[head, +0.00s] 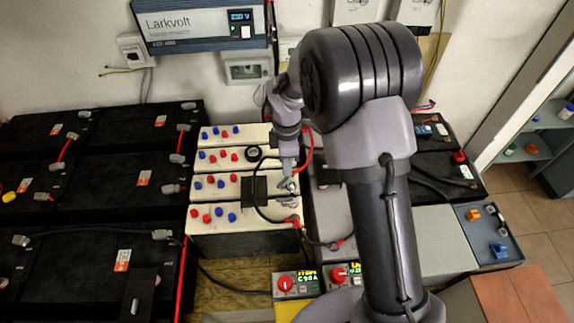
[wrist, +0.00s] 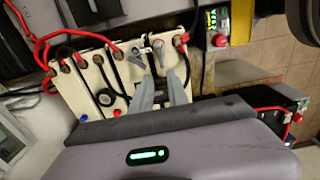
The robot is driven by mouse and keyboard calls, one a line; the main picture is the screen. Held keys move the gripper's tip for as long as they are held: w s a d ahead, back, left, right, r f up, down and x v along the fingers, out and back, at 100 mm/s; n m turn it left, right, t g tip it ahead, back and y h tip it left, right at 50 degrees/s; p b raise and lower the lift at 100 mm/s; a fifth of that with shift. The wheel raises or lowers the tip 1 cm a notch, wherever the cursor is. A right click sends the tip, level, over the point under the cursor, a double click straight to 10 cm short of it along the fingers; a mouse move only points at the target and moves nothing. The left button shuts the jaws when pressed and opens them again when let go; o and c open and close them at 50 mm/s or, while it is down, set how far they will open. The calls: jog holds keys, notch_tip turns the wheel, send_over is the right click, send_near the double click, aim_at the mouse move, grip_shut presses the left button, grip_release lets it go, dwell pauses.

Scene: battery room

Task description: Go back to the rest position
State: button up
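My gripper (head: 288,184) hangs beside the right end of the white-topped batteries (head: 205,222) in the head view, close to a grey cable clamp (head: 289,201). In the wrist view my gripper's two grey fingers (wrist: 161,78) stand apart with a gap between them, and I see nothing held there. Their tips are over the cream battery top (wrist: 98,75), near grey clamps with black cables (wrist: 168,55). Whether the fingertips touch anything, I cannot tell. My arm hides part of the bench in the head view.
Black batteries (head: 115,205) fill the left. Two small boxes with red knobs and green displays (head: 297,284) stand in front. A blue tray (head: 487,235) lies at the right. The Larkvolt unit (head: 200,22) hangs on the wall. Red and black cables run near my gripper.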

jog(key=s+d+r+m+t+y+b, duration=0.1)
jog(key=s+d+r+m+t+b, duration=0.15)
jog(key=s+r+m, duration=0.4)
jog(key=s+d+r+m+t+b, duration=0.1)
jog(key=s+d+r+m+b, duration=0.15)
jog(key=s+r+m, duration=0.45)
jog(key=s+r+m+t+y+b, duration=0.1)
jog(key=s+m+t+b, duration=0.1)
jog(key=s+m, duration=0.7)
jog(key=s+d+b, duration=0.1)
jog(key=s, duration=0.2)
jog(key=shift+s+r+b, duration=0.2)
jog(key=shift+r+b, duration=0.15)
jog(key=shift+o, duration=0.2)
